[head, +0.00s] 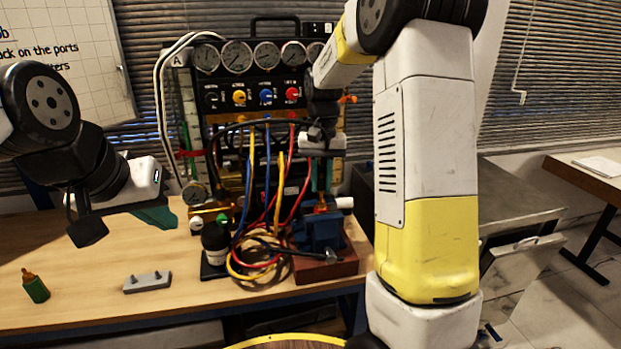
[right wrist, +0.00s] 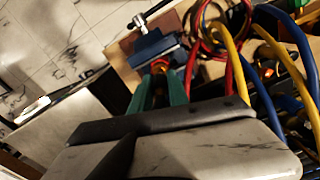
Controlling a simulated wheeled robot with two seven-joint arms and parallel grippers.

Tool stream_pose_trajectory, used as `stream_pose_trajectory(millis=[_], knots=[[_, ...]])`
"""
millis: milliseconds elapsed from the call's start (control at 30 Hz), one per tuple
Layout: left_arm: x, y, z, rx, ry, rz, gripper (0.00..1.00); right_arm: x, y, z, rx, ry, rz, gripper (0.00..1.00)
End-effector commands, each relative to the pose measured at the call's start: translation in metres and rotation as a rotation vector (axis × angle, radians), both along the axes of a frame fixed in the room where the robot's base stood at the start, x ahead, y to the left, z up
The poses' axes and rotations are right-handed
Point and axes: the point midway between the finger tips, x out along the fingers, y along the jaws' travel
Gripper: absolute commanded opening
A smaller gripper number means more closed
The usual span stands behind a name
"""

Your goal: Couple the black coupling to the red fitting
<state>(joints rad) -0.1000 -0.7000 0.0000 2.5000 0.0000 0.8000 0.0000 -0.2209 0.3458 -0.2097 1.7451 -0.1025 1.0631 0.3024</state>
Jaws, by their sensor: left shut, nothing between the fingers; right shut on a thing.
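My right gripper (head: 320,203) points down over the blue vise (head: 322,232), its green fingers closed. In the right wrist view the right gripper (right wrist: 161,82) also shows over the blue vise (right wrist: 152,48). The red fitting (right wrist: 160,66) shows as a small red-orange part between the fingertips, at the vise. The black coupling appears to be in the fingers but is largely hidden; I cannot tell whether it touches the fitting. My left gripper (head: 155,215) is shut and empty above the left part of the bench.
A gauge panel (head: 262,75) stands behind, with yellow, blue and red hoses (head: 262,255) coiled in front. A dark bottle (head: 215,240), a small green bottle (head: 35,287) and a grey block (head: 147,282) stand on the bench (head: 90,312). The bench's left front is mostly clear.

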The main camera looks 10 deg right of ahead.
Motion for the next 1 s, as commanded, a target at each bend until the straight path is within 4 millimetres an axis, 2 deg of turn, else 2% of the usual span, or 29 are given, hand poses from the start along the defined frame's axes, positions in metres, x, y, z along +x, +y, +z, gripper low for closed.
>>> stream_pose_trajectory(millis=[633, 1000], knots=[[0.0, 0.0, 0.0, 0.0, 0.0, 0.0, 0.0, 0.0, 0.0, -0.02, 0.0, 0.001, 0.0, 0.0], [0.0, 0.0, 0.0, 0.0, 0.0, 0.0, 0.0, 0.0, 0.0, -0.021, 0.0, 0.0, 0.0, 0.0]])
